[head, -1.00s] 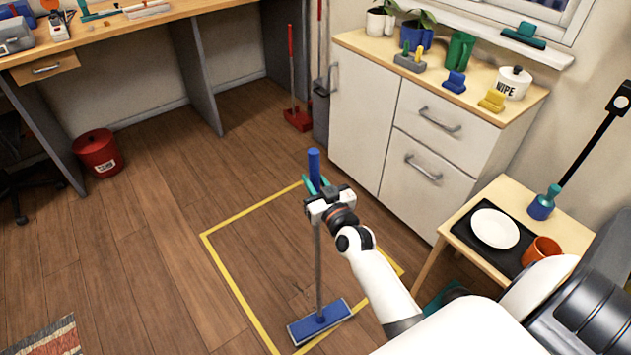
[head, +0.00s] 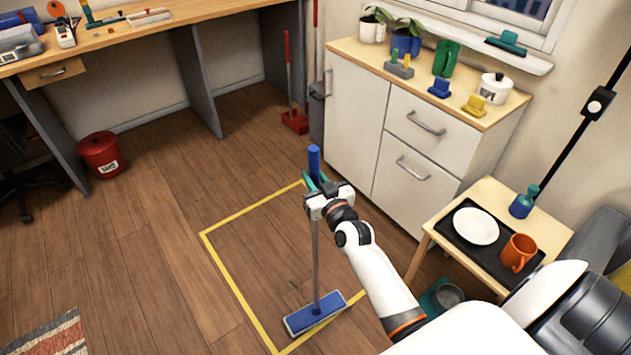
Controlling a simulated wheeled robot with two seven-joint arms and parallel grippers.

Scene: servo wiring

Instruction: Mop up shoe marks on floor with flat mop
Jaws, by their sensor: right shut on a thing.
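The flat mop stands nearly upright, with a blue grip, a grey pole and a flat blue head (head: 315,314) on the floor. Its head lies at the near right part of a yellow-outlined floor area (head: 227,268), across or close to the near line. My right gripper (head: 315,188) is shut on the mop pole just below the blue grip. My left gripper is not in view.
A small table (head: 430,228) with a tray, white plate (head: 475,226) and orange mug (head: 517,252) stands at right. A white cabinet (head: 350,125) is behind. A red bin (head: 100,154) stands left.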

